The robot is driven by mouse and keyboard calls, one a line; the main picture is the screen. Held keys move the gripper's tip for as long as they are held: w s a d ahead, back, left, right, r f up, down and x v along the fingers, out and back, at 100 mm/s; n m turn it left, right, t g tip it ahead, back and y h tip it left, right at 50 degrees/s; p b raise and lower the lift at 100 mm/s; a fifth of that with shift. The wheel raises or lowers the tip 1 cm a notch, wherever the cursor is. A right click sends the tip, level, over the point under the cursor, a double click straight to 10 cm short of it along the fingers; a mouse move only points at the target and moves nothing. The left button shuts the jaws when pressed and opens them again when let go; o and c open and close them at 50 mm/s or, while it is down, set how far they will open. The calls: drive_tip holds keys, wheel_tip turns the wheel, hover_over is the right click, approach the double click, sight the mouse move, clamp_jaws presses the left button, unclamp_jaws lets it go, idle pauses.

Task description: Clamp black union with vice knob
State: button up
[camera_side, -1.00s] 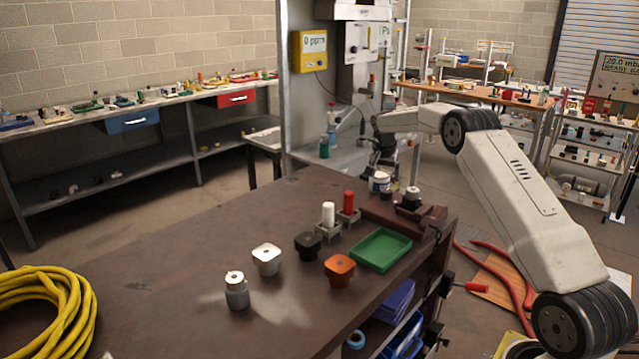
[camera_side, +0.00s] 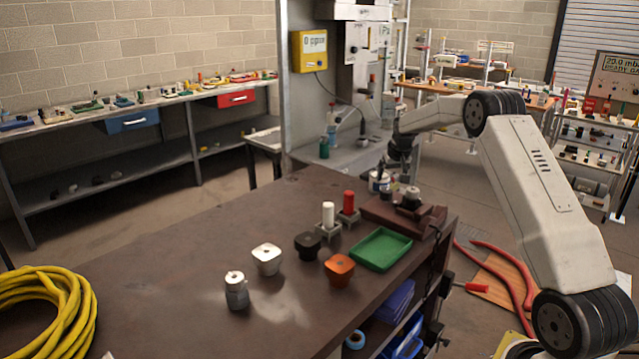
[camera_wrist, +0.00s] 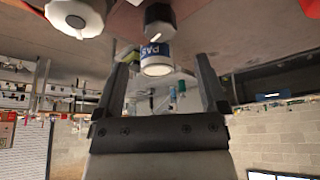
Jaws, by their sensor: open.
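In the side view, the brown-red vice (camera_side: 432,216) is at the table's far right corner. A dark fitting with a pale top (camera_side: 412,196) sits in it; I cannot tell whether this is the black union. In the wrist view, a white faceted piece (camera_wrist: 72,14) is at the upper left. A black faceted piece with a pale line (camera_wrist: 158,17), possibly the vice knob, is at top centre before a labelled jar (camera_wrist: 155,58). My gripper (camera_wrist: 167,64) is open and empty, its fingers pointing towards the jar and black piece.
A green tray (camera_side: 381,249), a black cup-like part (camera_side: 307,245), an orange one (camera_side: 339,270) and a white one (camera_side: 267,259) stand nearer. White (camera_side: 328,215) and red (camera_side: 348,203) cylinders stand in holders beside the vice.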

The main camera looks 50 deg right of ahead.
sight(387, 190)
drive_tip(key=shift+x, duration=3.8)
clamp_jaws()
